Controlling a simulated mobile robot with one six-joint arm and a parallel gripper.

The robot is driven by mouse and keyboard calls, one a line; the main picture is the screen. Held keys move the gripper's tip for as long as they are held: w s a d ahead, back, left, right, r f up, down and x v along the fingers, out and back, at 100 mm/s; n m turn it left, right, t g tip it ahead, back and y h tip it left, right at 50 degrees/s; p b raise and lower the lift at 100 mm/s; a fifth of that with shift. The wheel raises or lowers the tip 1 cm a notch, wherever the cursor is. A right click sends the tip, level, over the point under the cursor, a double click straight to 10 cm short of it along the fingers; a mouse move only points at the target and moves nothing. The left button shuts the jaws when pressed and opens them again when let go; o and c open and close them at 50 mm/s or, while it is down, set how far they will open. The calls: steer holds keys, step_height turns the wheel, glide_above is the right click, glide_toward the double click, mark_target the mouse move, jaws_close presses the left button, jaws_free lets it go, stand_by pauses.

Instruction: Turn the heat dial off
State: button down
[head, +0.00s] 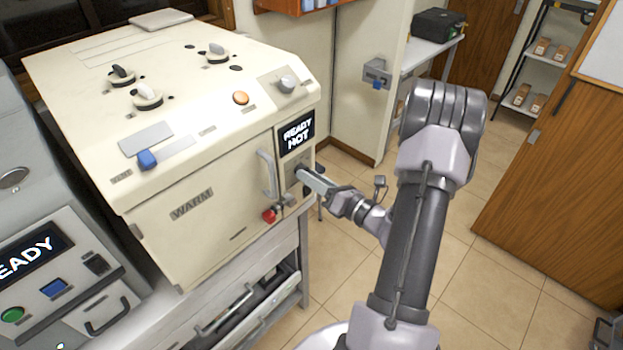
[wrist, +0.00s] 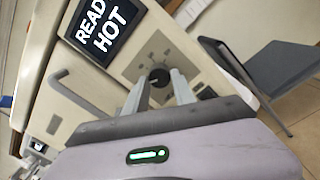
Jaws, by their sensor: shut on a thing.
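The heat dial (wrist: 159,77) is a small black knob on a grey plate on the front of the cream WARM machine (head: 205,185), below its display (head: 296,134). The display reads "READY HOT" and also shows in the wrist view (wrist: 103,28). My gripper (wrist: 160,82) is shut on the dial, with one finger on each side of it. In the head view my gripper (head: 306,176) reaches the plate from the right and hides the dial. I cannot tell the dial's exact angle.
A vertical door handle (head: 266,174) and a red knob (head: 269,215) are close to the left of my gripper. A second machine with a "READY" display (head: 35,256) stands at the far left.

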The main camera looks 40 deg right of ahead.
stand_by(0.4)
steer(key=c, duration=1)
jaws_free()
steer(key=shift+c, duration=0.2)
steer(key=s+d+p, duration=0.1)
steer(key=s+d, duration=0.1)
steer(key=s, duration=1.5)
steer(key=shift+s+f+p, duration=0.15)
steer(key=shift+f+p, duration=0.2)
steer(key=shift+p, duration=0.05)
